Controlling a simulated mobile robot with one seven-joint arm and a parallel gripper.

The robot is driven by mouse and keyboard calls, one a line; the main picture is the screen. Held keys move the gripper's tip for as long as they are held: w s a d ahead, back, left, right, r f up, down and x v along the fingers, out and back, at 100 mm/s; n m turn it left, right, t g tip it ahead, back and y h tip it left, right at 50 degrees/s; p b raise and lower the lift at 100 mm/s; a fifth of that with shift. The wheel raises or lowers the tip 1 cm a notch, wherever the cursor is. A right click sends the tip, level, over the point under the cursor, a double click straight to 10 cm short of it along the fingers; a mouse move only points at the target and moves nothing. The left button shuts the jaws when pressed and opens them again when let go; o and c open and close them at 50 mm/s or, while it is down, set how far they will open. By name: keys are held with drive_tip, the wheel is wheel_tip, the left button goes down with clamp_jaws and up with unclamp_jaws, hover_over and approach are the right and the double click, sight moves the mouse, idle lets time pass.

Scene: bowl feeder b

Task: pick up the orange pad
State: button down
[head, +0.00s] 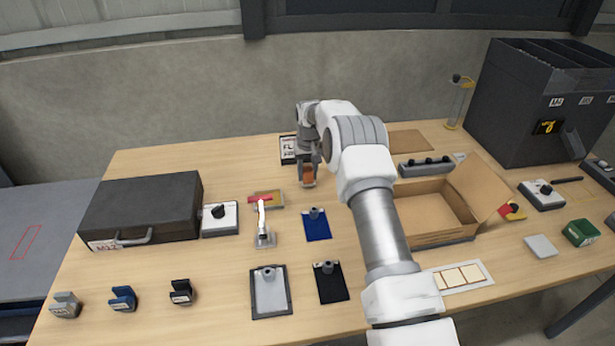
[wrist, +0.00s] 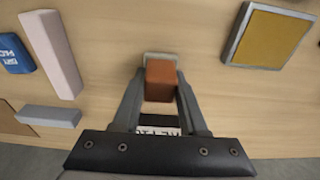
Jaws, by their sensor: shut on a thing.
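The orange pad (head: 308,172) is a small orange-brown block held in my gripper (head: 308,180), toward the back middle of the table. In the wrist view the orange pad (wrist: 161,80) sits between the two fingers of my gripper (wrist: 161,75), which are shut on its sides. A pale grey edge shows just beyond the pad. I cannot tell from these views how far the pad is above the table.
A black-framed label card (head: 289,150) lies beside the gripper. An open cardboard box (head: 433,205) stands right, a dark case (head: 140,208) left.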

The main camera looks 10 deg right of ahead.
sight(307, 168)
wheel_tip(307, 168, up, 3)
drive_tip(key=shift+r, duration=0.2)
drive_tip(key=s+d+r, duration=0.4)
drive_tip(key=d+r, duration=0.2)
drive_tip(key=d, duration=0.5)
drive_tip(key=shift+s+r+b, duration=0.2)
drive_tip(key=shift+r+b, duration=0.05)
drive_tip(key=shift+b, duration=0.05)
drive_tip(key=c, duration=1)
unclamp_jaws()
drive_tip(key=shift+a, duration=0.1)
clamp_jaws()
